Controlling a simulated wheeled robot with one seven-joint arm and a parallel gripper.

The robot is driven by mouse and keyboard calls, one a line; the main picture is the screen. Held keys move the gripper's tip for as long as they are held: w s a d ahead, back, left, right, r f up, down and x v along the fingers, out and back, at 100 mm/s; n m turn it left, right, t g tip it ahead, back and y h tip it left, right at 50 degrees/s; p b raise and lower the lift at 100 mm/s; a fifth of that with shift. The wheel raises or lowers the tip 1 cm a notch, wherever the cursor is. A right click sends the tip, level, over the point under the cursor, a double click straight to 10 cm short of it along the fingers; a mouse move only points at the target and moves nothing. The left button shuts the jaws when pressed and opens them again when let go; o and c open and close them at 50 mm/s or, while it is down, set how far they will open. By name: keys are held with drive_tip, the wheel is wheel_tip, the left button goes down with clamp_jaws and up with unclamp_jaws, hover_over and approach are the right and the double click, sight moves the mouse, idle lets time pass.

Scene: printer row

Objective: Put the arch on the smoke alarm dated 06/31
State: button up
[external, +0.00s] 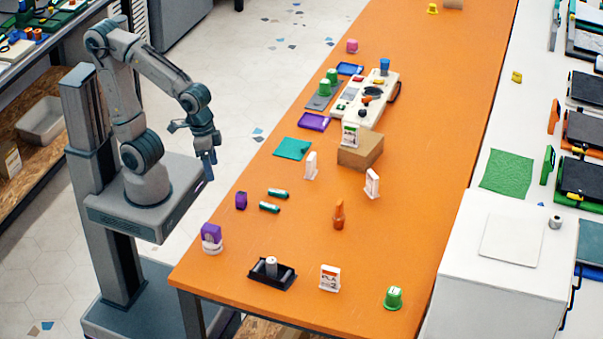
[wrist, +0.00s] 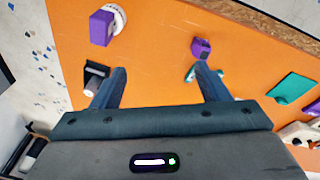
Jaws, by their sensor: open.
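A small purple block with a dark opening (external: 241,200), which looks like the arch, stands on the orange table near its left edge. It also shows between my fingers in the wrist view (wrist: 201,48). A round white disc (external: 212,247), which may be a smoke alarm, lies near the front left corner. A larger purple block (external: 211,232) appears to stand on it. In the wrist view the disc (wrist: 119,16) is partly hidden by that block (wrist: 102,28), and no date is readable. My gripper (external: 209,161) is open and empty, raised beside the table's left edge.
Two green cylinders (external: 269,207) lie right of the small purple block. A black tray (external: 272,276), a white PLA box (external: 330,278) and a green cup-shaped thing (external: 393,298) stand at the front. A cardboard box (external: 360,151) and a control panel (external: 365,100) stand farther back.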

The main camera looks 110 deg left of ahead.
drive_tip(key=s+a+m, duration=0.1)
drive_tip(key=m, duration=0.1)
drive_tip(key=s+a+m, duration=0.1)
drive_tip(key=m, duration=0.1)
drive_tip(key=shift+a+f+t, duration=0.15)
drive_tip(key=shift+a+t, duration=0.15)
drive_tip(key=shift+a, duration=0.1)
